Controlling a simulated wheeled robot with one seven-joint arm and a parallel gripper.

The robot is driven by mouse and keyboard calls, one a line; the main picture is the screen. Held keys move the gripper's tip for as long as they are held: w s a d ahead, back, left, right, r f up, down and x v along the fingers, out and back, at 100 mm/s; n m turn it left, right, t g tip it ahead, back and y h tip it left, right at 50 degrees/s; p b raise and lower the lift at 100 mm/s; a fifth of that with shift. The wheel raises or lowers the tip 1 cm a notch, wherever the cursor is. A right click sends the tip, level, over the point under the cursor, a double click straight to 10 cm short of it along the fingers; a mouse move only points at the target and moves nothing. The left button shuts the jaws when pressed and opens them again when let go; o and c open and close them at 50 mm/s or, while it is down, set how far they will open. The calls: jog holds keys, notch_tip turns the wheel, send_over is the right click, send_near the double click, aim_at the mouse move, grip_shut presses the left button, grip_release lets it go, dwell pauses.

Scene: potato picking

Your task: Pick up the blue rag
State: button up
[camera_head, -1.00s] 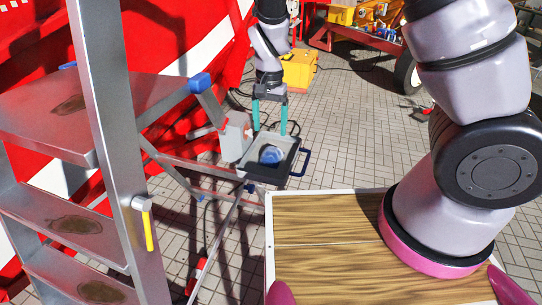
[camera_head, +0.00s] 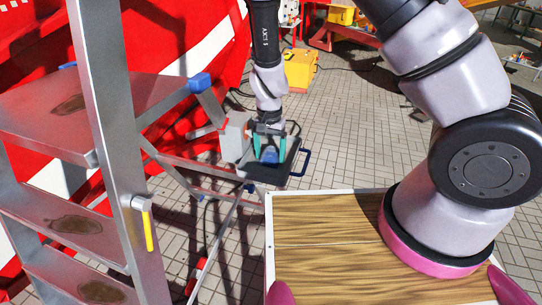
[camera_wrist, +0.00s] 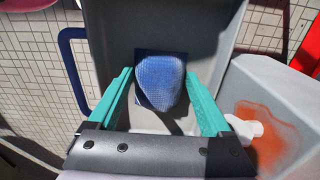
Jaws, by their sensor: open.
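The blue rag (camera_wrist: 160,79) is a rounded, textured bundle. It lies in a grey tray (camera_wrist: 112,22) with a dark blue handle. In the head view the rag (camera_head: 270,157) shows between my fingers, in the tray (camera_head: 284,178) beside the ladder. My gripper (camera_head: 269,150) points down over the tray, with its teal fingers on either side of the rag. In the wrist view my gripper (camera_wrist: 160,90) is open, with gaps between the rag and both fingers. How far the fingertips are above the tray floor cannot be told.
A metal stepladder (camera_head: 85,150) stands on the left. A grey box (camera_head: 236,136), marked with an orange patch (camera_wrist: 264,135) in the wrist view, is next to the tray. A yellow case (camera_head: 300,69) stands on the tiled floor behind. Open floor lies to the right of the tray.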

aim_at(270, 153)
jog(key=c, duration=1)
jog(key=shift+r, duration=0.1)
notch_tip(270, 153, up, 18)
jog(key=shift+f, duration=0.1)
